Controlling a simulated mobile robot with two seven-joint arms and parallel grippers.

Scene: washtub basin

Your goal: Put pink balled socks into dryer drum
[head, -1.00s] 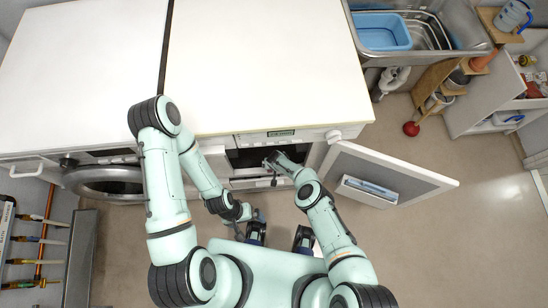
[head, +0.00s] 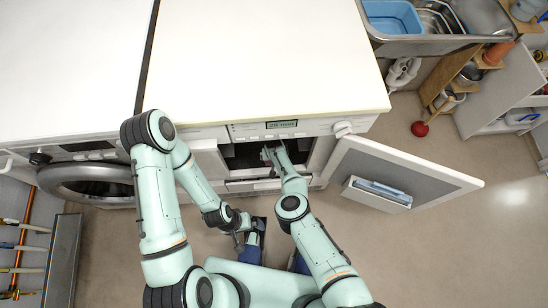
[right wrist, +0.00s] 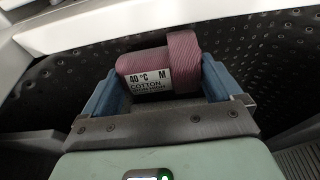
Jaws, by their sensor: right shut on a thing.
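The pink balled socks (right wrist: 185,58), mauve-pink with a white label reading "40 °C M COTTON", are held between the blue fingers of my right gripper (right wrist: 160,80) in the right wrist view. The dark perforated dryer drum (right wrist: 55,100) surrounds them there. In the head view my right gripper (head: 272,154) is at the dryer's dark front opening (head: 298,150), and the socks cannot be made out. My left gripper (head: 243,230) hangs low in front of the machines, away from the dryer opening; its fingers are too small to read.
The dryer door (head: 400,172) stands open to the right. A washing machine with a round door (head: 88,182) is at the left. A white worktop (head: 260,60) lies above. A sink with a blue basin (head: 393,16) is at the upper right.

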